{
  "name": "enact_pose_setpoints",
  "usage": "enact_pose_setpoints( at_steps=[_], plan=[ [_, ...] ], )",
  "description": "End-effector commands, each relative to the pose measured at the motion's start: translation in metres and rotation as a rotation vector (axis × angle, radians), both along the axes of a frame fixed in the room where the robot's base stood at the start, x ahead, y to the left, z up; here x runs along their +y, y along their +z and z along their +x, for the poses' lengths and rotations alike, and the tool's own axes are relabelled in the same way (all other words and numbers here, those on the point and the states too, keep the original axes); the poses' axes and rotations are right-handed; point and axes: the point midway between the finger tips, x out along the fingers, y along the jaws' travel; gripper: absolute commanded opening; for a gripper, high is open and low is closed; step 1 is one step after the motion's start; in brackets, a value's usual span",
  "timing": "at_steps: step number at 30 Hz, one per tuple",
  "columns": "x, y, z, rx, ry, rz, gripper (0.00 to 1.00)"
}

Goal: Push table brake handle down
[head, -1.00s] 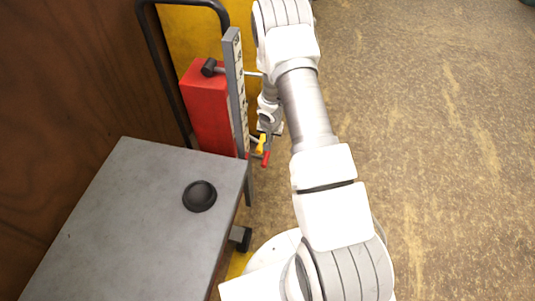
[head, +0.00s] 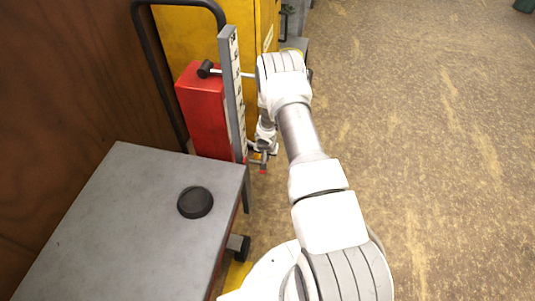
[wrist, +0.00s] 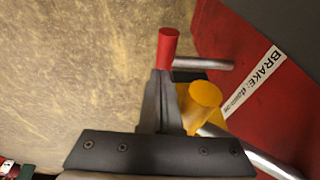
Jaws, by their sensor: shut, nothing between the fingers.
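Two lever grips show in the wrist view: a red grip (wrist: 168,48) on a short metal rod, and a yellow grip (wrist: 204,95) on a longer bar. A white label (wrist: 250,82) reading "BRAKE: down" lies on the red surface beside them; I cannot tell which grip it belongs to. My gripper (wrist: 160,75) is shut and empty. Its tips overlap the lower end of the red grip in the picture, left of the yellow grip; contact is unclear. In the head view the gripper (head: 265,152) is by the lift column, with the red grip (head: 262,171) small below it.
The grey lift table (head: 110,220) holds a black round disc (head: 195,202). The red housing (head: 202,110) and upright grey scale (head: 232,90) stand behind it, with a black push frame (head: 165,80). A yellow cabinet (head: 210,35) is behind. Open floor lies right.

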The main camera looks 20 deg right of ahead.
Motion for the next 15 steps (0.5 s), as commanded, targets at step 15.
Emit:
enact_pose_setpoints(
  at_steps=[15],
  plan=[
    [0.0015, -0.0093, 0.0010, -0.001, 0.000, 0.001, 0.00]
  ],
)
